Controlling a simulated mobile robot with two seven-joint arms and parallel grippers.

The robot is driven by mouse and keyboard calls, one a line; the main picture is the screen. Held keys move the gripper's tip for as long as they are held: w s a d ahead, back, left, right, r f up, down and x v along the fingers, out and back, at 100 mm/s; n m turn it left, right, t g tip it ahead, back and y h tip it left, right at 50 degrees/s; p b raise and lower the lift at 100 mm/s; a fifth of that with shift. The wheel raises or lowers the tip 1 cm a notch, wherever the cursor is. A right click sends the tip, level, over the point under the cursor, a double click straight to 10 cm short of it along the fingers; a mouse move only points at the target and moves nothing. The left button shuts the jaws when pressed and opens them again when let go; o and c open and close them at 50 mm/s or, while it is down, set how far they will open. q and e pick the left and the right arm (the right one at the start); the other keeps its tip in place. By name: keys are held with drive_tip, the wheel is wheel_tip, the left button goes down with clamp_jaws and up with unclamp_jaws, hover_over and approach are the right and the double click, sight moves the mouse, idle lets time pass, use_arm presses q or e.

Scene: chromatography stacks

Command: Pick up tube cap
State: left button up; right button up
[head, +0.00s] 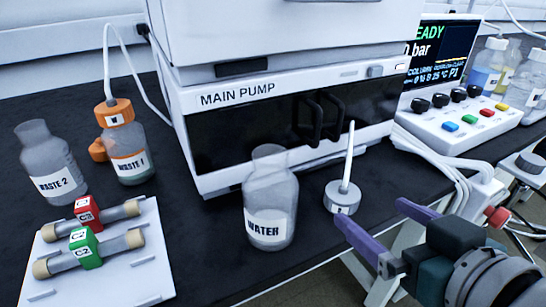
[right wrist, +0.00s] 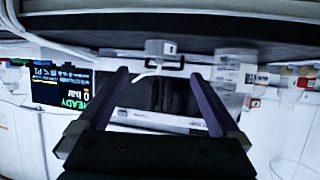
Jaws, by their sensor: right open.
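The tube cap (head: 343,198) is a short grey-white cylinder with a white tube sticking up from it. It stands on the dark bench, just right of the open-topped WATER bottle (head: 270,200). My right gripper (head: 372,221) is open and empty, with its purple fingers apart, in front of and to the right of the cap. In the right wrist view the cap (right wrist: 158,47) shows beyond the fingertips, roughly between the two fingers (right wrist: 158,76). The cap is clear of the fingers there. My left gripper is not in view.
The MAIN PUMP (head: 240,125) stands close behind the cap. A control box (head: 460,125) with cables is to the right. WASTE 1 (head: 128,150), WASTE 2 (head: 52,165) and a white tray (head: 140,280) with two columns are at left. The bench's front edge is near the cap.

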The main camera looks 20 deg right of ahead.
sight(344, 193)
drive_tip(key=x, duration=0.3)
drive_tip(key=b+x, duration=0.1)
drive_tip(key=shift+w+a+f, duration=0.15)
drive_tip(key=shift+w, duration=0.25)
drive_tip(key=b+x, duration=0.2)
drive_tip(key=x, duration=0.3)
drive_tip(key=shift+w+d+f, duration=0.1)
drive_tip(key=shift+w+d, duration=0.1)
drive_tip(key=shift+c, duration=0.4)
drive_tip(key=c, duration=1.4)
